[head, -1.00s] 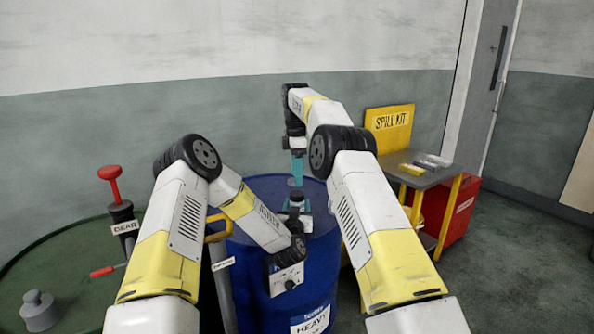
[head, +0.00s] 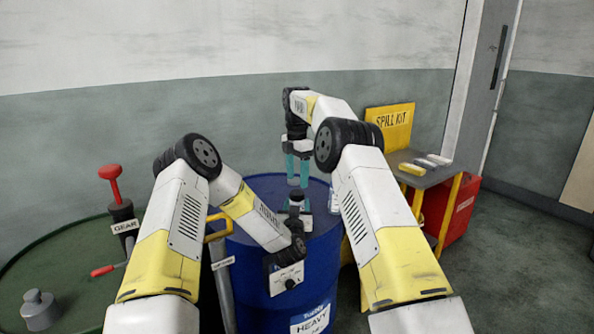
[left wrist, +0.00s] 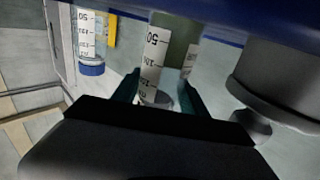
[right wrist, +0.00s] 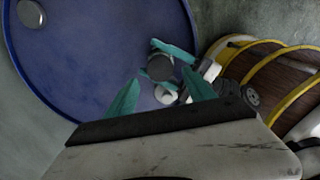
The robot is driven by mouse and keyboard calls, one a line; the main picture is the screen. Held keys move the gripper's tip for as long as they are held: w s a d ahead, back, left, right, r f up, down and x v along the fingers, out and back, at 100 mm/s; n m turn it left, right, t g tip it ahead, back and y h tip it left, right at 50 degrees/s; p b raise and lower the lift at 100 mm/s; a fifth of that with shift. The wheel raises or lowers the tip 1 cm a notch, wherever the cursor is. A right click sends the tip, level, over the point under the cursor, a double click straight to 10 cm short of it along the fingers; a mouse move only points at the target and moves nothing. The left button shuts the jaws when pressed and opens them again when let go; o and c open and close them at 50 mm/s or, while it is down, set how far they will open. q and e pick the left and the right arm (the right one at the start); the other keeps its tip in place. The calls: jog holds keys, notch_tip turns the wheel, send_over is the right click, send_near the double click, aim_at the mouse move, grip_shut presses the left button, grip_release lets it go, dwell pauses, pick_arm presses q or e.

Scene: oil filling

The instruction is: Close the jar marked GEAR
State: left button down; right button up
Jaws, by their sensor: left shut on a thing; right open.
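A jar with a printed scale and dark olive contents (left wrist: 179,38) is between my left gripper's teal fingers (left wrist: 160,98) in the left wrist view. My left gripper is shut on it. A dark grey round top (head: 296,197) shows on this jar in the head view, and from above in the right wrist view (right wrist: 160,67). I cannot tell whether that top is a seated lid. My right gripper (head: 297,183) is open just above it, fingers pointing down; its fingers also show in the right wrist view (right wrist: 160,92). No GEAR mark is legible on the jar.
The blue drum (head: 255,190) is below. A second scaled jar with a blue cap (left wrist: 91,69) stands nearby. A green drum (head: 70,265) at left carries a red-handled pump labelled GEAR (head: 125,227) and a grey knob (head: 38,309). A spill kit cart (head: 425,178) is at right.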

aim_at(297, 193)
notch_tip(297, 193, down, 6)
jog(key=shift+r, duration=0.15)
dwell(0.3)
